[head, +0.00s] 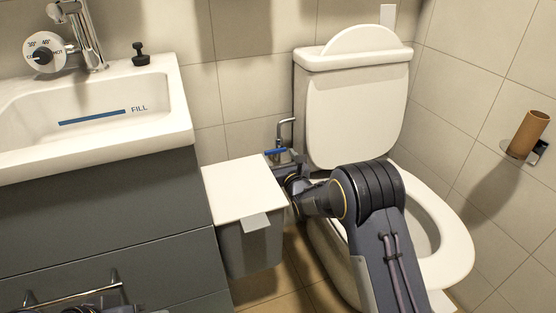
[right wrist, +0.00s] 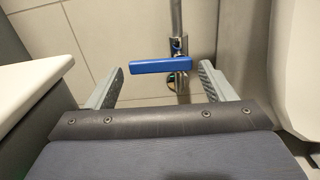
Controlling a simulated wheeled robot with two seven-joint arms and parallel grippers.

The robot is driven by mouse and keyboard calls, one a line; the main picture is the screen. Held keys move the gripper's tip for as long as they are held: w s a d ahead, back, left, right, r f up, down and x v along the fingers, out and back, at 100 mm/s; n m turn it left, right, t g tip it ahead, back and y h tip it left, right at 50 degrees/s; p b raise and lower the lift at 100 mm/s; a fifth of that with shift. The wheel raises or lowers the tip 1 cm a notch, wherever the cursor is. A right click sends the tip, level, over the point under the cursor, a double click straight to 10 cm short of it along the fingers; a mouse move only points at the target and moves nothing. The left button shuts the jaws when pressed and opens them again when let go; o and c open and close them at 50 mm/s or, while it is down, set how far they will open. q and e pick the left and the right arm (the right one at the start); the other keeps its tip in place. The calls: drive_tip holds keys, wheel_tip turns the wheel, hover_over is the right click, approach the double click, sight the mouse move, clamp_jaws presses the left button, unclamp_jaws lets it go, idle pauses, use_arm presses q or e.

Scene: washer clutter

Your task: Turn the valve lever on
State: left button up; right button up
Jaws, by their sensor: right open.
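The valve lever (head: 275,152) is a blue bar on a chrome valve with a pipe, low on the wall between the bin and the toilet. In the right wrist view the blue lever (right wrist: 158,66) lies roughly level across the pipe. My right gripper (right wrist: 162,82) is open, with one finger on each side of the lever. The lever shows between the fingertips, and I see no contact. In the head view my right arm reaches over the toilet, and its wrist partly hides the valve. A dark part of my left arm shows at the bottom left, without clear fingers.
A lidded bin (head: 240,190) stands close left of the valve. The toilet (head: 440,225) is close on the right. A sink cabinet (head: 110,215) with a basin fills the left. Room around the valve is narrow.

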drive_tip(key=shift+x, duration=0.8)
drive_tip(key=c, duration=0.7)
